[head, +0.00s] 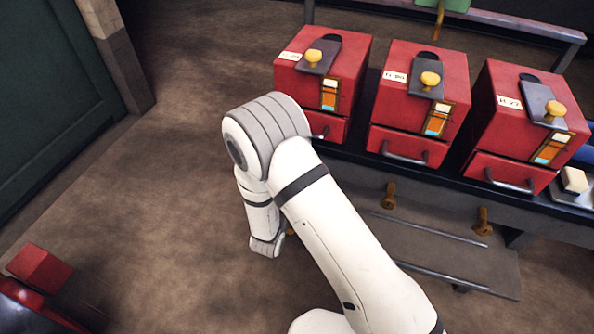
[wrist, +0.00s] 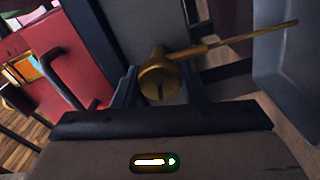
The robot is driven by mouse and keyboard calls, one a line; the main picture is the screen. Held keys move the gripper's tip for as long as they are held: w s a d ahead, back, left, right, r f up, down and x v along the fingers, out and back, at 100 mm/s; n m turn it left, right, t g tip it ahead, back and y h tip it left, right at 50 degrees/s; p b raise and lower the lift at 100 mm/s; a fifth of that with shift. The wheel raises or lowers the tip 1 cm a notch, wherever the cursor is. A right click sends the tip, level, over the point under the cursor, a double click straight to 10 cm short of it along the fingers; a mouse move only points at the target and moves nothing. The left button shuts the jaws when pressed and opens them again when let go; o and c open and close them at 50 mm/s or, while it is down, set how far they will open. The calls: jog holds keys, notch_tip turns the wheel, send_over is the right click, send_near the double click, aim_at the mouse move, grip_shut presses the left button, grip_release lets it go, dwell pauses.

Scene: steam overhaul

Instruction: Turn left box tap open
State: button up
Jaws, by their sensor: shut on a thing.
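My gripper (wrist: 160,90) is shut on the brass left box tap (wrist: 158,78), with one dark finger on each side of its round, slotted hub. A thin brass rod (wrist: 250,34) runs from behind the hub to the upper right in the wrist view. In the head view my arm hides the gripper and nearly all of this tap; only a small brass bit shows beside the wrist. The left red box (head: 350,70) stands above, partly behind my arm. Whether the tap is open or closed cannot be told.
The middle box (head: 455,85) and right box (head: 492,115) stand beside the left one. The middle tap (head: 388,195) and right tap (head: 483,221) hang below them. A drawer handle (wrist: 68,82) lies close to my gripper. Floor (head: 150,200) is open at left.

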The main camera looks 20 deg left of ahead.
jog(key=shift+n+p, duration=0.8)
jog(key=shift+n, duration=0.5)
jog(key=o, duration=0.9)
jog(key=s, duration=0.5)
jog(key=s+p, duration=0.1)
jog(key=s, duration=0.1)
jog(key=shift+s+a+f, duration=0.1)
jog(key=shift+s+a, duration=0.25)
jog(key=shift+s, duration=0.05)
